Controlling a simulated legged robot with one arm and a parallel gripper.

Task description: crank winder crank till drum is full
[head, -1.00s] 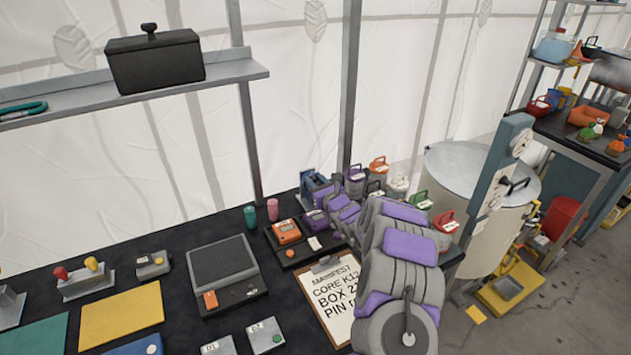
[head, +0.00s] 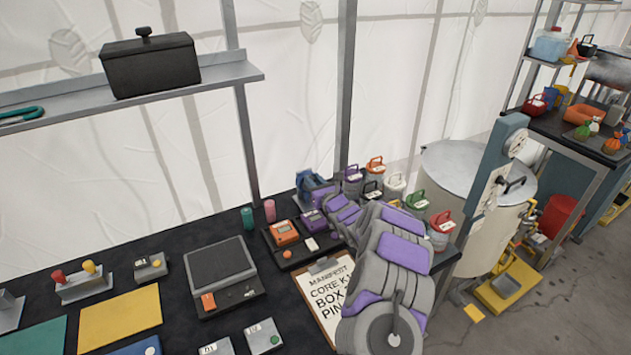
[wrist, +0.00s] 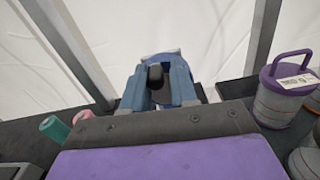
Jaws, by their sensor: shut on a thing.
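The blue winder (head: 305,181) stands at the back right of the black bench, near the tent wall. It also shows in the wrist view (wrist: 188,88), straight ahead, with a dark crank grip (wrist: 155,73) in front of its rounded drum. My gripper (head: 320,193) is at the winder and shut on the crank. Its purple and grey body fills the bottom of the wrist view. The fingertips' contact is mostly hidden, and I cannot tell how full the drum is.
Several lidded canisters, including a purple one (wrist: 287,88), stand close to the right of the winder. Teal (head: 247,218) and pink (head: 269,210) cylinders stand to its left. A tray with orange and purple devices and a manifest clipboard (head: 322,290) lie nearer.

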